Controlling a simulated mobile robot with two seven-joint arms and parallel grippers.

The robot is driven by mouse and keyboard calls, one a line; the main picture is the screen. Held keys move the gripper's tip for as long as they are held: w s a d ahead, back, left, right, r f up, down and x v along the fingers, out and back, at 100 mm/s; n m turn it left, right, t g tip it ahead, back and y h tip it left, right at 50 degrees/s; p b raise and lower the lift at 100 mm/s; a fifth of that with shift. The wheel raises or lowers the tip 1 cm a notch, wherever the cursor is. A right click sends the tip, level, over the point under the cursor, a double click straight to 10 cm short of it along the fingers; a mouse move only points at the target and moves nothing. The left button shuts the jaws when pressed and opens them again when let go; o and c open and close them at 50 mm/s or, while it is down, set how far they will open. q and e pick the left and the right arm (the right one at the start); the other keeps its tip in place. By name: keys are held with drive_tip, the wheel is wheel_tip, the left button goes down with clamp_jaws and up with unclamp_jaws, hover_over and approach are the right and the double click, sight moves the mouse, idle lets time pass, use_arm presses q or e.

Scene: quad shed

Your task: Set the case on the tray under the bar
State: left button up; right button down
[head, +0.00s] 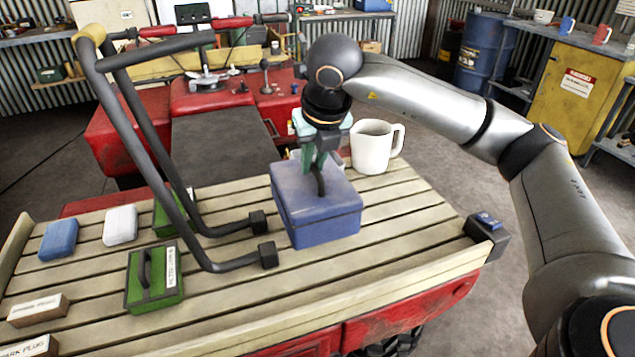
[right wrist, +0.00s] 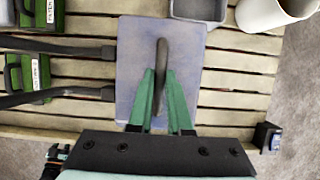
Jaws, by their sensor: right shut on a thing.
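The blue case (head: 318,210) has a dark arched handle on its lid (right wrist: 130,45). My right gripper (head: 321,165) is above the lid, its green fingers (right wrist: 159,78) shut on the handle. The slatted wooden tray (head: 410,205) spans the back of the red quad; the case is over its right half, and I cannot tell whether it touches the slats. The dark bar (head: 140,140) rises at the left and bends down to two block feet just left of the case. The case is beside the bar, not under it.
A white jug (head: 372,147) stands behind the case, with a grey container (right wrist: 198,8) beside it. Two green cases (head: 155,280) lie near the bar. Blue and white packs (head: 58,240) and spark plug boxes (head: 37,309) are at the left. Slats right of the case are clear.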

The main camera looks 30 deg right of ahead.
sight(318, 180)
drive_tip(key=shift+s+f, duration=0.35)
wheel_tip(318, 180, down, 3)
drive_tip(key=shift+s+d+r, duration=0.1)
drive_tip(key=shift+s, duration=0.05)
drive_tip(key=shift+f, duration=0.3)
drive_tip(key=shift+f, duration=0.15)
drive_tip(key=c, duration=0.8)
unclamp_jaws()
drive_tip(key=shift+c, duration=0.2)
drive_tip(key=v, duration=1.2)
